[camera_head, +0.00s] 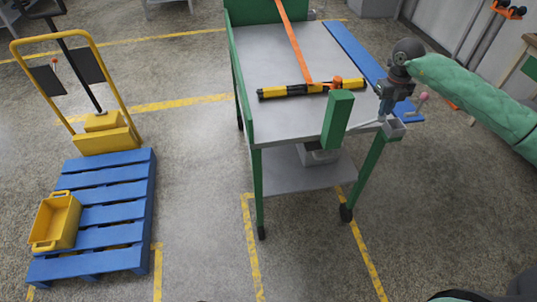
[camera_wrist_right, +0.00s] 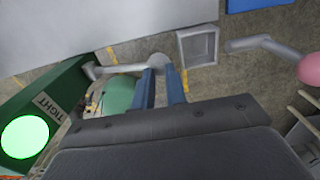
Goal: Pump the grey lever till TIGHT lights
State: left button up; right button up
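The green post box (camera_head: 338,117) stands at the cart's front right. In the right wrist view the green box (camera_wrist_right: 46,100) carries a TIGHT label, and its round lamp (camera_wrist_right: 25,137) glows bright green. The grey lever (camera_wrist_right: 118,69) runs from the box to a rounded end at my right gripper (camera_wrist_right: 161,72). The two blue fingers straddle that end, seemingly closed on it. In the head view my right gripper (camera_head: 384,111) is beside the cart's front right corner, and the lever (camera_head: 366,124) is partly hidden there. My left gripper is out of view.
A second grey lever with a pink knob (camera_wrist_right: 312,68) lies right of the gripper. A blue pallet (camera_head: 105,210) stands left; floor between is clear.

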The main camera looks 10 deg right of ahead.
jog(key=shift+a+r+p, duration=0.15)
jog(key=shift+r+p, duration=0.15)
jog(key=shift+r, duration=0.6)
jog(key=shift+s+a+r+p, duration=0.1)
jog(key=shift+a+r+p, duration=0.3)
jog(key=shift+r, duration=0.5)
jog(key=shift+a+r+p, duration=0.25)
jog(key=shift+a+r, duration=0.25)
jog(key=shift+r, duration=0.4)
notch_tip(320, 180, up, 5)
jog(key=shift+p, duration=0.9)
